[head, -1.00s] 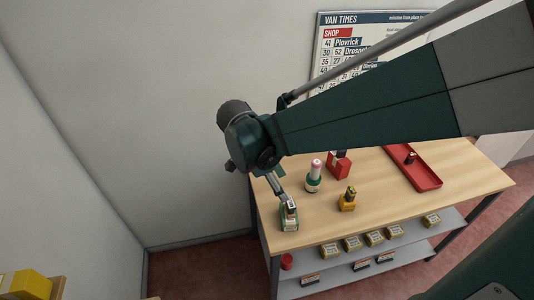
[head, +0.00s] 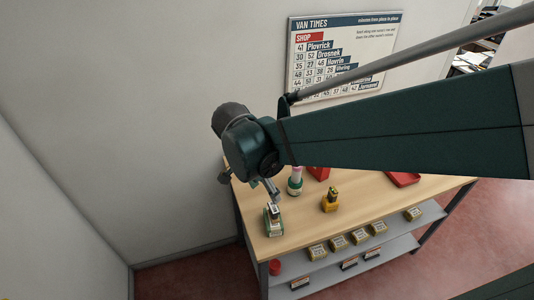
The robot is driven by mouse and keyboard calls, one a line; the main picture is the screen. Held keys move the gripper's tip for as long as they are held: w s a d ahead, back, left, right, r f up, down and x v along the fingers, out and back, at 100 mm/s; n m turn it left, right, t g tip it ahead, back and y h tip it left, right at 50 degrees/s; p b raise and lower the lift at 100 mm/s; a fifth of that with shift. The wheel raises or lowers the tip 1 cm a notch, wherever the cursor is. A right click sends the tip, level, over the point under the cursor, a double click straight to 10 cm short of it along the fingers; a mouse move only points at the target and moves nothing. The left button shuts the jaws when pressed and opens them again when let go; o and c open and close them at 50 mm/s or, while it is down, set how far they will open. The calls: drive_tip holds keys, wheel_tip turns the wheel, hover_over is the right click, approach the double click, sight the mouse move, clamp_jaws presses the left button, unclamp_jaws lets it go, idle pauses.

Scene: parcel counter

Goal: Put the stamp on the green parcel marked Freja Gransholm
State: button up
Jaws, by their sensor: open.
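A small green parcel (head: 274,229) with a pale top stands at the near left corner of the wooden counter (head: 373,212). A small dark and brown upright piece (head: 273,211) shows at its top; I cannot tell if it is the stamp, and no name is readable. My gripper (head: 275,199) is open just above and behind this piece; its fingertips are small, and contact cannot be told. A round green thing with a pinkish-white top (head: 295,182) stands behind, partly hidden by my arm. A yellow block with a dark top (head: 331,201) stands to the right.
A red box (head: 318,173) and a red tray (head: 403,180) at the back are partly covered by my arm. Clear counter lies right of the yellow block.

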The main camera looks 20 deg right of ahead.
drive_tip(key=s+d+r+n+t+y, duration=0.3)
drive_tip(key=s+r+n+t, duration=0.3)
drive_tip(key=n, duration=0.8)
drive_tip(key=shift+v, duration=1.4)
drive_tip(key=shift+w+d, duration=0.1)
drive_tip(key=shift+d, duration=0.05)
wheel_tip(320, 180, down, 6)
drive_tip(key=b, duration=0.6)
drive_tip(key=shift+r, duration=0.2)
